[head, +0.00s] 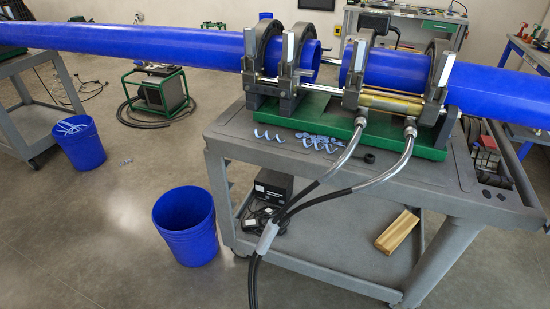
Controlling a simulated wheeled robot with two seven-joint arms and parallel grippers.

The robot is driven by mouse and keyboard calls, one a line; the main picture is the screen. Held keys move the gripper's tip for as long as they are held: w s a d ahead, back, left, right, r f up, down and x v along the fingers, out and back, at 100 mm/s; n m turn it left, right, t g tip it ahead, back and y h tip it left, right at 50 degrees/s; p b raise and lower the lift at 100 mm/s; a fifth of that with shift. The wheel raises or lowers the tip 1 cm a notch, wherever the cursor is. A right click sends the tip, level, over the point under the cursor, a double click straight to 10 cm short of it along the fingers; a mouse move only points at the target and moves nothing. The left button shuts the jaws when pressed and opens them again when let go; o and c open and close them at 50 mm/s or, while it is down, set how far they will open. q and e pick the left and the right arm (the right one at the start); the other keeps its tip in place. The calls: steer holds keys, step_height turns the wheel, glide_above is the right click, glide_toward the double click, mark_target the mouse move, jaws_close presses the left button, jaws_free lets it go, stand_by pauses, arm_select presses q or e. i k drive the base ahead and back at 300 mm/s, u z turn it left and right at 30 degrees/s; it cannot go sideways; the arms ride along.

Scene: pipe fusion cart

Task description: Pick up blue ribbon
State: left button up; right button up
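Light-blue curled ribbon (269,136) lies on the grey cart top (235,145), in front of the green base of the fusion machine. A further cluster of blue curls (320,142) lies just to its right, near a silver hose fitting. I cannot tell how many separate pieces are in this cluster. Pale blue strips (71,127) also stick up from the blue bucket at the left. Neither of my grippers shows in the head view.
Two blue pipes are clamped in the machine (350,90) with a gap between their ends. Black hoses (300,205) run off the cart's front edge. An empty-looking blue bucket (186,212) stands on the floor. A wooden block (397,231) lies on the lower shelf.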

mark_target(317, 149)
steer(key=u, duration=0.75)
steer(key=k, duration=1)
steer(key=u, duration=0.8)
steer(key=i, duration=1.7)
steer(key=z, duration=1.45)
steer(key=i, duration=0.95)
steer(key=z, duration=1.05)
